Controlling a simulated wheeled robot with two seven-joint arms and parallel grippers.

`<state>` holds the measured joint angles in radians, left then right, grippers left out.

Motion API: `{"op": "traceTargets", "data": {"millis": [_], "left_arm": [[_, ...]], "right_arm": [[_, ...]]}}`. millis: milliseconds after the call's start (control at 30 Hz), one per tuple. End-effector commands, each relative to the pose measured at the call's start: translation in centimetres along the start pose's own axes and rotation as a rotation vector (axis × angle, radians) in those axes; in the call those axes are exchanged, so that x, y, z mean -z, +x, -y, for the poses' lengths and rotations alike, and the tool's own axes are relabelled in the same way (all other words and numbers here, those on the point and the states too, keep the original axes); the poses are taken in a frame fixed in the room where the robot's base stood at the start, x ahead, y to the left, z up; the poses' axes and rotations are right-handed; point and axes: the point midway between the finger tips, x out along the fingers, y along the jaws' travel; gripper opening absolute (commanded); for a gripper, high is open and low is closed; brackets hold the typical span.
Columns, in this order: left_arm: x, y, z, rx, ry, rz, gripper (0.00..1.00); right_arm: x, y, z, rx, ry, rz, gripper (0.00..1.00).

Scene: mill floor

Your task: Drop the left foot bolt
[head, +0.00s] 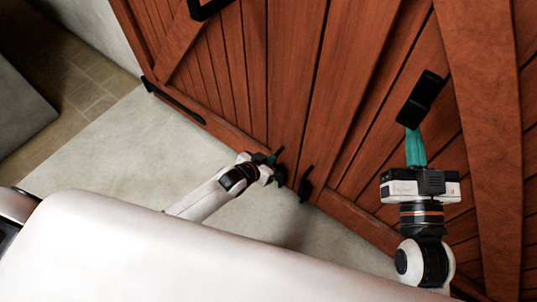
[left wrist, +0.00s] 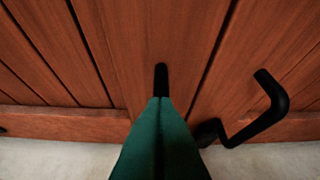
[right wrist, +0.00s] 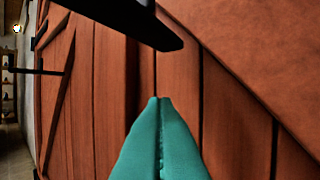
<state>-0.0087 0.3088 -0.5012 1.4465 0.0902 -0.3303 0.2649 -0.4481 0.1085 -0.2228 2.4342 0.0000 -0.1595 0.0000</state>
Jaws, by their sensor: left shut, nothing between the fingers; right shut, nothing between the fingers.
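The left foot bolt (head: 279,152) seems to be the small black piece low on the wooden doors, at my left gripper (head: 271,159). In the left wrist view its black upright end (left wrist: 161,78) stands straight ahead of the shut green fingertips (left wrist: 161,98); I cannot tell whether they touch. A second black cranked handle (left wrist: 256,118) sits to its right, also in the head view (head: 305,184). My right gripper (head: 415,147) is shut and empty, below a black bar (head: 422,98) on the door. The bar (right wrist: 150,25) is above its fingertips (right wrist: 160,100).
The reddish plank doors (head: 290,80) fill the far side, with a black strap (head: 174,101) low at left. Pale floor (head: 110,150) lies clear in front of them. A pale wall (head: 95,30) stands at the left. Another black bar (right wrist: 38,71) shows in the right wrist view.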

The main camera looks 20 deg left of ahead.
Motion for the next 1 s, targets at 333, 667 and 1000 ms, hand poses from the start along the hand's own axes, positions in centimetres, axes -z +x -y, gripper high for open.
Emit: {"op": "traceTargets", "data": {"millis": [333,667,1000], "left_arm": [[0.0,0.1,0.0,0.0,0.0,0.004,0.0],[-0.7,-0.3,-0.1,0.0,0.001,0.004,0.0],[-2.0,-1.2,-0.1,-0.001,0.0,0.002,0.0]], "right_arm": [[-0.3,0.0,0.0,-0.001,0.001,0.017,0.0],[1.7,-0.3,0.3,0.007,-0.003,-0.13,0.0],[7.3,-3.4,1.3,0.032,-0.009,-0.551,0.0]]}}
